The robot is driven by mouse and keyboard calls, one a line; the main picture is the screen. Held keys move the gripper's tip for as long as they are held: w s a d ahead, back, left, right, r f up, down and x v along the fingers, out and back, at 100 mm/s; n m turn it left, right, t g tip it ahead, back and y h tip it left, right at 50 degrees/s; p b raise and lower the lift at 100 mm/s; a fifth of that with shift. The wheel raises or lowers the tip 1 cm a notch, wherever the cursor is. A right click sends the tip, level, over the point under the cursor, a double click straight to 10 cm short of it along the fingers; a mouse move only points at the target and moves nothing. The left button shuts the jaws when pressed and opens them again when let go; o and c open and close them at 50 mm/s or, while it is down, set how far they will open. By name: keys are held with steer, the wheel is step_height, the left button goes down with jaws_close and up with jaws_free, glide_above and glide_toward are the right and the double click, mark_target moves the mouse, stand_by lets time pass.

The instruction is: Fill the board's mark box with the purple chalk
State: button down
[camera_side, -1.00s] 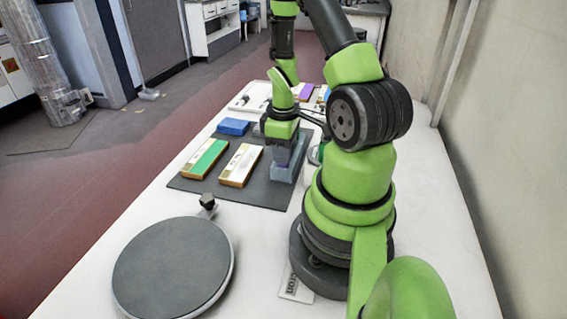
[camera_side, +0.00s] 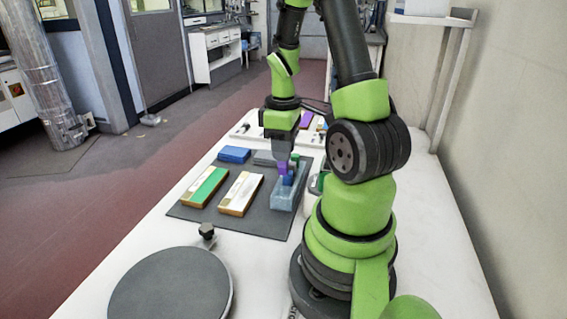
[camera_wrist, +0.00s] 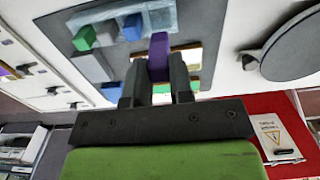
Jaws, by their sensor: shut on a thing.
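My gripper (camera_side: 283,160) is shut on the purple chalk (camera_wrist: 158,57), which points down between the fingertips. In the side view the chalk's lower end shows just above the pale blue chalk tray (camera_side: 280,200); the tray also shows in the wrist view (camera_wrist: 165,14). A blue chalk (camera_wrist: 132,26) and a green chalk (camera_wrist: 84,38) are at the tray. A white board with wooden edges (camera_side: 240,193) lies left of the tray, partly hidden behind my fingers in the wrist view. A board with a green strip (camera_side: 204,186) lies farther left. I cannot make out a mark box.
A dark mat (camera_side: 262,223) lies under the boards and tray. A blue block (camera_side: 234,154) and a grey block (camera_side: 264,158) sit at its far side. A round grey plate (camera_side: 172,288) stands in front. A white tray with small items (camera_side: 250,131) lies beyond the mat.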

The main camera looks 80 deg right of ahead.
steer(key=shift+w+r, duration=0.1)
steer(key=shift+r, duration=0.45)
steer(key=shift+w+d+r, duration=0.1)
steer(key=shift+w+r, duration=0.15)
steer(key=shift+w, duration=0.05)
steer(key=w+a, duration=0.3)
steer(key=w, duration=0.8)
steer(key=w+a, duration=0.3)
steer(key=w, duration=0.8)
steer(key=shift+s+d+f, duration=0.1)
steer(key=shift+f, duration=1.6)
steer(key=shift+s+f, duration=0.1)
steer(key=shift+f, duration=1.6)
steer(key=shift+d+f, duration=0.25)
steer(key=shift+f, duration=0.65)
steer(key=shift+d+r, duration=0.1)
steer(key=shift+d, duration=0.3)
steer(key=shift+a, duration=0.6)
steer(key=shift+d, duration=0.7)
steer(key=shift+a, duration=0.8)
steer(key=shift+d, duration=0.6)
steer(key=shift+d+r, duration=0.1)
steer(key=shift+d, duration=0.1)
step_height(320, 180, up, 8)
